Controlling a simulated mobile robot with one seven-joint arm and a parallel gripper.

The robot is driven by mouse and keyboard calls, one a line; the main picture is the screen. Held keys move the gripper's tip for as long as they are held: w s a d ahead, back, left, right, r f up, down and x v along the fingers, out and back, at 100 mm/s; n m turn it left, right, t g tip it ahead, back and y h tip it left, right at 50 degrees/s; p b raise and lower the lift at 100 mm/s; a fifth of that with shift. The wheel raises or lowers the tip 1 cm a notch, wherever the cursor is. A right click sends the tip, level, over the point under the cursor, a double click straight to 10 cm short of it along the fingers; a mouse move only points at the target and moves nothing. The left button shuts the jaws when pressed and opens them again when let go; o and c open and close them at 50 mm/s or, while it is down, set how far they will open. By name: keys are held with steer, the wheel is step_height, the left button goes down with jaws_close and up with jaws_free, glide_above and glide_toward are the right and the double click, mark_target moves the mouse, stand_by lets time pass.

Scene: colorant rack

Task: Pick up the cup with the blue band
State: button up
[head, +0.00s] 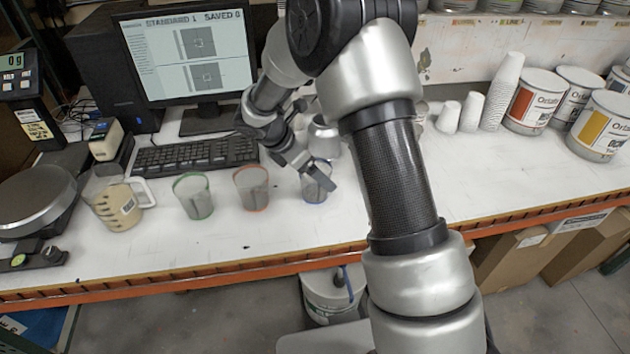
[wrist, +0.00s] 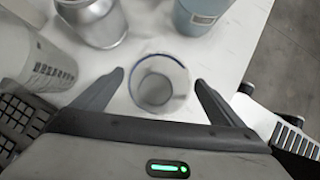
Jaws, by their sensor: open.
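The cup with the blue band (head: 314,195) stands on the white bench near its front edge, right of two similar cups. In the wrist view, the cup (wrist: 158,88) shows from above with a thin blue line around its rim. My gripper (head: 318,175) is open over it and partly hides it in the head view. In the wrist view, the fingers of my gripper (wrist: 159,78) lie one to each side of the cup, with a gap on both sides. I cannot tell how far down its sides they reach.
A red-banded cup (head: 251,188) and a green-banded cup (head: 193,195) stand to the left, beside a measuring jug (head: 117,206). A keyboard (head: 195,154) lies behind. A metal can (wrist: 92,20) is close behind the cup. Paint cans (head: 533,100) stand at the right.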

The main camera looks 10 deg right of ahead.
steer(key=shift+w+d+f, duration=0.15)
steer(key=shift+d+f, duration=0.1)
steer(key=shift+f, duration=0.2)
steer(key=c, duration=1.1)
steer(key=shift+r, duration=0.15)
